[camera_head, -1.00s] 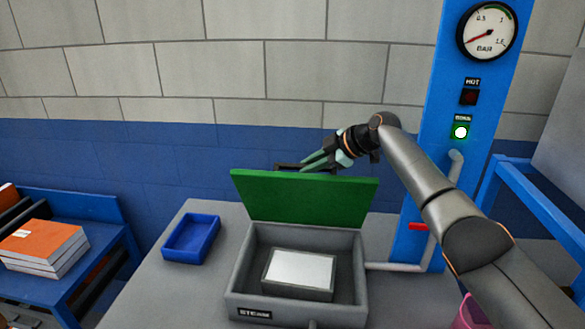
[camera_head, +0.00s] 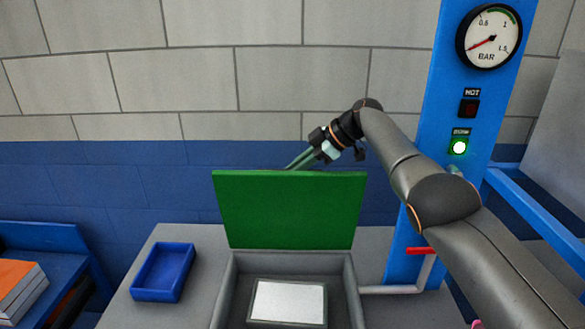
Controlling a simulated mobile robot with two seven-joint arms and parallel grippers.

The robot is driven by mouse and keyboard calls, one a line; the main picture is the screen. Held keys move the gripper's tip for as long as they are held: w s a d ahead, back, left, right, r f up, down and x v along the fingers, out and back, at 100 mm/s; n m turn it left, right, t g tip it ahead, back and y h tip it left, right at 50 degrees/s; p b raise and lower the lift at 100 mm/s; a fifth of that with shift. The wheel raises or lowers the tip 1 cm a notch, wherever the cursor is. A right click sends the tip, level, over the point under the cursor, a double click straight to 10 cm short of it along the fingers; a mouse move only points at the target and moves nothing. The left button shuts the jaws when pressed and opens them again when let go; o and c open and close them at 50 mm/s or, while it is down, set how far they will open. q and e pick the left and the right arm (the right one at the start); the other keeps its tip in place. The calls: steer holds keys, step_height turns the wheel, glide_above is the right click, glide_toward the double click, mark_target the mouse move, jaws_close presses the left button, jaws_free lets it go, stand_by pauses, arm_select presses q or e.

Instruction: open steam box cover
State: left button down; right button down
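The grey steam box (camera_head: 343,293) stands on the grey table. Its green cover (camera_head: 290,210) is raised at the back edge and stands about upright, so the box is open. A block with a pale top (camera_head: 288,302) sits inside. My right gripper (camera_head: 294,163) is just behind the cover's top edge. Its fingertips are partly hidden by the cover, so I cannot tell whether they are open or touch it. My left gripper is not in view.
A blue tray (camera_head: 163,272) lies on the table left of the box. A blue column (camera_head: 465,150) with a pressure gauge (camera_head: 489,37), a lit green lamp (camera_head: 459,147) and a red-handled valve (camera_head: 420,251) stands on the right. Orange-topped books (camera_head: 17,285) lie far left.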

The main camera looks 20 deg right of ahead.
steer(key=shift+f, duration=0.15)
steer(key=c, duration=0.8)
jaws_free()
steer(key=shift+c, duration=0.2)
steer(key=shift+d, duration=0.1)
steer(key=shift+d+b, duration=0.1)
steer(key=shift+b, duration=0.3)
steer(key=shift+b+v, duration=1)
steer(key=shift+b, duration=0.05)
steer(key=shift+v, duration=2.7)
